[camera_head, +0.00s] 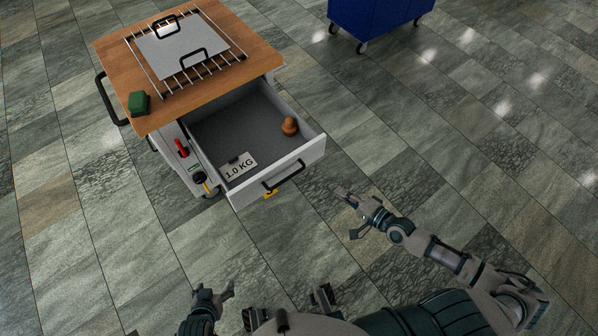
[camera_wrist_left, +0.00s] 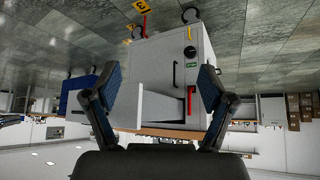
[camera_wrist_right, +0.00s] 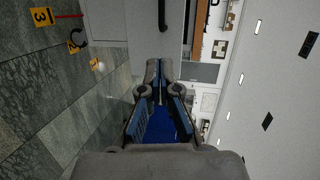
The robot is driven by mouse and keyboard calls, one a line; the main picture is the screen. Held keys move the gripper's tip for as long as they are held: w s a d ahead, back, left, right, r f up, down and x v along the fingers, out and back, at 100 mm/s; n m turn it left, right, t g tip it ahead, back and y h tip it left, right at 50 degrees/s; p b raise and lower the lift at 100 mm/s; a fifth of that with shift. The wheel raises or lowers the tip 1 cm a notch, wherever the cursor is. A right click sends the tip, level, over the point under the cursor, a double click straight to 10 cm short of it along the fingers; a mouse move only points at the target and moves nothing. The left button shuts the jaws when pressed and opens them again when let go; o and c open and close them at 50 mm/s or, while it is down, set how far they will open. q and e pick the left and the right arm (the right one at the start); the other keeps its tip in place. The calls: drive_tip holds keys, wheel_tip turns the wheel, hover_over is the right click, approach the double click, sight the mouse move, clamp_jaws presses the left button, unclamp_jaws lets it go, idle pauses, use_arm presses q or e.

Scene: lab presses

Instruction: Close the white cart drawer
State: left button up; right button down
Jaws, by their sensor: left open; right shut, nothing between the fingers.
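The white cart (camera_head: 200,168) stands at upper left with a wooden top. Its drawer (camera_head: 315,152) is pulled out toward the lower right, with a black bar handle (camera_head: 284,177) on its front. Inside lie a 1.0 KG block (camera_head: 238,167) and a brown knob-shaped object (camera_head: 290,126). My right gripper (camera_head: 345,195) is shut and empty, right of the drawer front and apart from it; its closed fingers also show in the right wrist view (camera_wrist_right: 163,78). My left gripper (camera_head: 226,290) is open and empty, below the drawer; the cart shows upside down between its fingers in the left wrist view (camera_wrist_left: 160,80).
On the cart top are a wire rack with a grey plate (camera_head: 180,46) and a green block (camera_head: 138,103). A black side handle (camera_head: 105,98) sticks out left. A blue wheeled bin (camera_head: 372,14) stands at the top. The tiled floor at right is clear.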

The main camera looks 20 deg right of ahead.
use_arm(q)
drive_tip(key=shift+w+d+r+t, duration=0.2)
drive_tip(key=shift+w+t, duration=0.05)
drive_tip(key=shift+w, duration=0.2)
drive_tip(key=shift+w+d+r+t, duration=0.15)
drive_tip(key=shift+w+r+t, duration=0.1)
drive_tip(key=shift+w, duration=0.15)
use_arm(e)
drive_tip(key=x, duration=1.3)
drive_tip(key=shift+w, duration=0.4)
use_arm(q)
drive_tip(key=shift+d, duration=0.1)
